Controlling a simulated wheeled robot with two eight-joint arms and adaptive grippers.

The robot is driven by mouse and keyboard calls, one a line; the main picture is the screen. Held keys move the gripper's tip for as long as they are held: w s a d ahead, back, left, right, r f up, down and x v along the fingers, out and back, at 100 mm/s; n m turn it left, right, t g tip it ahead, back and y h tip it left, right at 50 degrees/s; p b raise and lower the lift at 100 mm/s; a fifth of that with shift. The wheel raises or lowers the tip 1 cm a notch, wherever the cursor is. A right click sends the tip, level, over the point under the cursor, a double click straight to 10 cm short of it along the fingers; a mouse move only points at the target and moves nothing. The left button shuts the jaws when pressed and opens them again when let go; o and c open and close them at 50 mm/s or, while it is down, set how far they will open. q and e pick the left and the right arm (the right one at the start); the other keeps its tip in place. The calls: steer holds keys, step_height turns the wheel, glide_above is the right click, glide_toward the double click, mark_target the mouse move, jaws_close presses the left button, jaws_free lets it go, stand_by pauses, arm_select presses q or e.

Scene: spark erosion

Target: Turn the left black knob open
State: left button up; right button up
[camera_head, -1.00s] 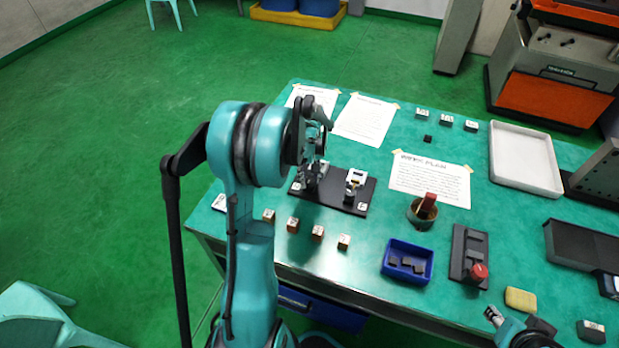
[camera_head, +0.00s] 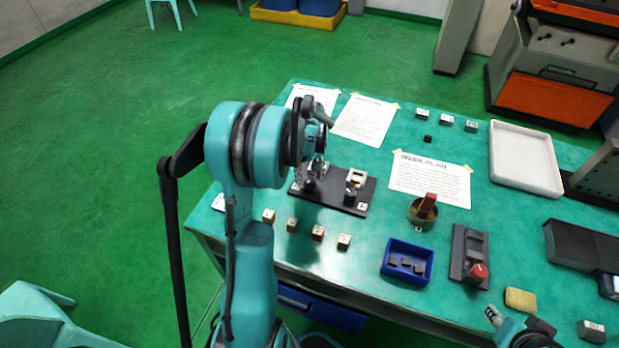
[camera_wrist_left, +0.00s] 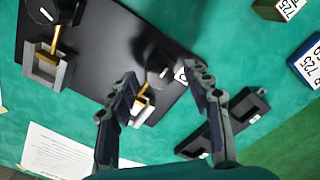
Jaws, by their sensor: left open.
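The black plate (camera_head: 335,197) lies on the green table and carries two black knobs with metal brackets and brass-coloured rods. My left gripper (camera_head: 314,172) is over the plate's left end, partly hiding the left knob (camera_head: 309,184). The right knob (camera_head: 351,191) is clear of it. In the left wrist view my left gripper (camera_wrist_left: 164,78) is open, with one finger on each side of a black knob (camera_wrist_left: 160,68); I cannot tell whether they touch. The other knob (camera_wrist_left: 62,10) is at the top left. My right gripper (camera_head: 493,317) shows at the lower right, its jaws unclear.
Several small labelled blocks (camera_head: 292,224) stand along the front edge. A blue bin (camera_head: 424,279), a round pot with a red-topped piece (camera_head: 422,212), and a black fixture with a red knob (camera_head: 478,271) are to the right. Paper sheets (camera_head: 365,121) lie behind the plate.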

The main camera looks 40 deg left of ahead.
mark_target(310, 180)
arm_select(q)
step_height(310, 180, up, 11)
steer(key=shift+r, duration=0.15)
stand_by(0.7)
